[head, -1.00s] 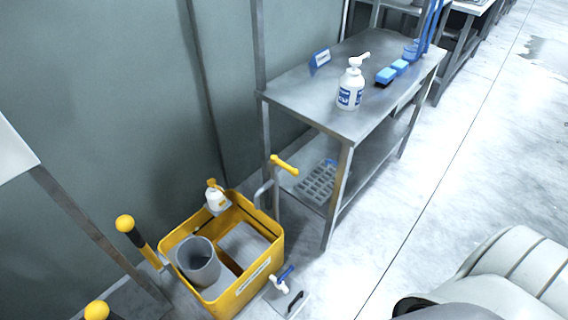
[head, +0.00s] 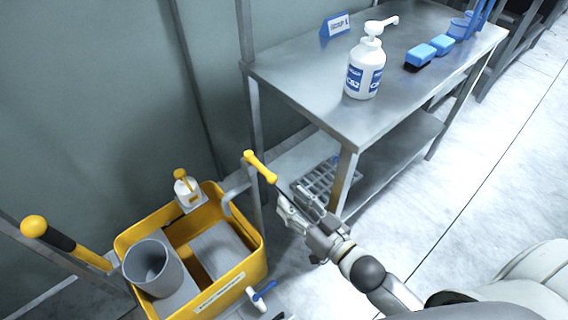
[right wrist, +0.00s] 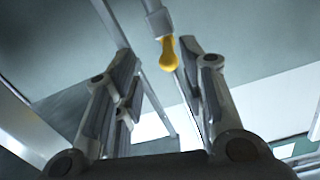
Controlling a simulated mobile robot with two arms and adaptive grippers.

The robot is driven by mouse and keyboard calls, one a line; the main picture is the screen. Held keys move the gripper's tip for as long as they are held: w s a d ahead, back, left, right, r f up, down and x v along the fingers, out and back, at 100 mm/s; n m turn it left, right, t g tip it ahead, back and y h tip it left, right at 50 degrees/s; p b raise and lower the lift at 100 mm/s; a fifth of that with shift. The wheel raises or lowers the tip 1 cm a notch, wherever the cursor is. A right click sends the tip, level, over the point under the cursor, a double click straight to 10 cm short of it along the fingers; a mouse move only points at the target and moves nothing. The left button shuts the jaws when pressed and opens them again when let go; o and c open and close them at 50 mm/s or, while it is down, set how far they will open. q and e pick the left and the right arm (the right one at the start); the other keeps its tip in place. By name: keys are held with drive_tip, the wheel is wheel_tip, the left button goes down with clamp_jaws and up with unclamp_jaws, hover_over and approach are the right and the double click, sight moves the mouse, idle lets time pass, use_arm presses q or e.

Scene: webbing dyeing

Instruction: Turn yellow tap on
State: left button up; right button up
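The yellow tap handle (head: 260,166) sits on a grey metal post above the right side of the yellow tub, in the head view. In the right wrist view the yellow handle (right wrist: 168,54) shows between and beyond my fingers. My right gripper (head: 288,203) is just below and to the right of the handle, with its fingers pointing up and left toward it. It is open and empty, as the wide gap between the fingers (right wrist: 160,88) shows. I cannot tell whether a finger touches the handle. My left gripper is out of view.
The yellow tub (head: 257,262) holds a grey cylinder (head: 147,266). A blue-handled white tap (head: 262,293) is on its front. A steel table (head: 330,95) with a white pump bottle (head: 364,82) stands behind my right arm. Floor at right is clear.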

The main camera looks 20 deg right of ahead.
sight(268, 175)
drive_tip(key=shift+y, duration=0.3)
drive_tip(key=x, duration=0.3)
drive_tip(key=r+x, duration=0.1)
drive_tip(key=x, duration=0.2)
drive_tip(key=r+x, duration=0.1)
drive_tip(key=x, duration=0.2)
drive_tip(key=shift+w+a+r+b, duration=0.15)
drive_tip(key=shift+w+b, duration=0.1)
drive_tip(key=shift+b, duration=0.15)
drive_tip(key=shift+w+a, duration=0.25)
drive_tip(key=shift+w, duration=0.35)
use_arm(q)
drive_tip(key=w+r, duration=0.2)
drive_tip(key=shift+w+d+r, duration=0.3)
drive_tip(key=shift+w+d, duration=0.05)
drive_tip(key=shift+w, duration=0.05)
use_arm(e)
drive_tip(key=shift+c, duration=0.2)
drive_tip(key=c, duration=0.7)
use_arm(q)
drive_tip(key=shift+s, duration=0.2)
use_arm(e)
clamp_jaws()
